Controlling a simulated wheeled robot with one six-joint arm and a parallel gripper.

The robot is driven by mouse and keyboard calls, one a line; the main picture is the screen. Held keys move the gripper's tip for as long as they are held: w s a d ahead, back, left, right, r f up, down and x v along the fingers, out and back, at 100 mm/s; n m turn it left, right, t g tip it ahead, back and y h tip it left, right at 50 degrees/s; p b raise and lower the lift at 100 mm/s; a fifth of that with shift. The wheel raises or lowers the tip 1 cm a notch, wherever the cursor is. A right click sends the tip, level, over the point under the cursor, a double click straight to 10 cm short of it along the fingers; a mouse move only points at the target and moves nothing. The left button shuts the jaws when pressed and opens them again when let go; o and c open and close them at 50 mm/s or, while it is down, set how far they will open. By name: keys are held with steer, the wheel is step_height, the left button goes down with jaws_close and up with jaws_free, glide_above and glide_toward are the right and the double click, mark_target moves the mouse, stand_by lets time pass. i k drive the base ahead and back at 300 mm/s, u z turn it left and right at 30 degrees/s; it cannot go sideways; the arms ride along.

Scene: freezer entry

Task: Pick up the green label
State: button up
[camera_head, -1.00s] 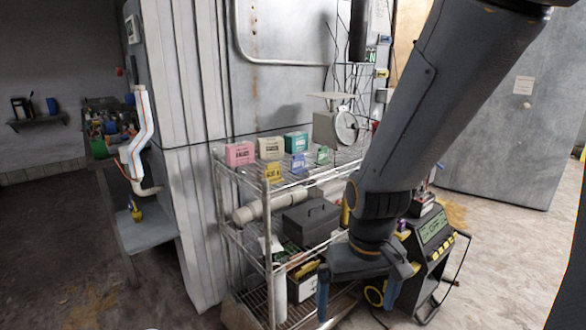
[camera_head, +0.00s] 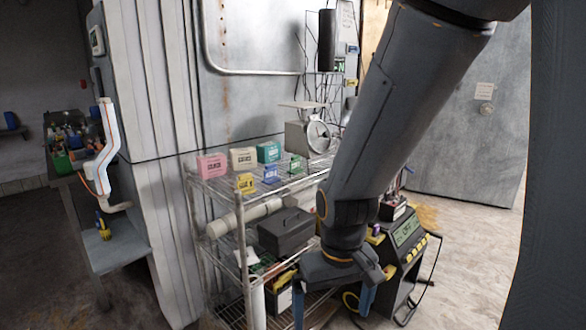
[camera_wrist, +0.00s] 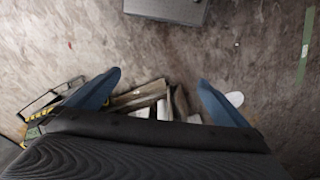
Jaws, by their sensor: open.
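The green label (camera_head: 295,164) is a small upright card on the top shelf of the wire rack, right of a blue label (camera_head: 271,174) and a yellow label (camera_head: 246,183). My gripper (camera_head: 333,302) hangs lower than that shelf, in front and to the right of the rack, apart from the label. In the wrist view my gripper (camera_wrist: 158,92) has its two blue fingers spread wide with nothing between them. The green label cannot be made out in the wrist view.
Pink (camera_head: 212,166), cream (camera_head: 243,158) and teal (camera_head: 268,152) boxes stand behind the labels. A dial scale (camera_head: 312,135) stands behind the green label. A dark toolbox (camera_head: 286,231) sits on the middle shelf. A black-and-yellow device (camera_head: 405,245) stands right of the rack.

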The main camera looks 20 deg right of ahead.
mark_target(295, 167)
steer(key=k, duration=0.6)
steer(key=z, duration=0.45)
steer(key=i, duration=1.45)
steer(key=u, duration=0.4)
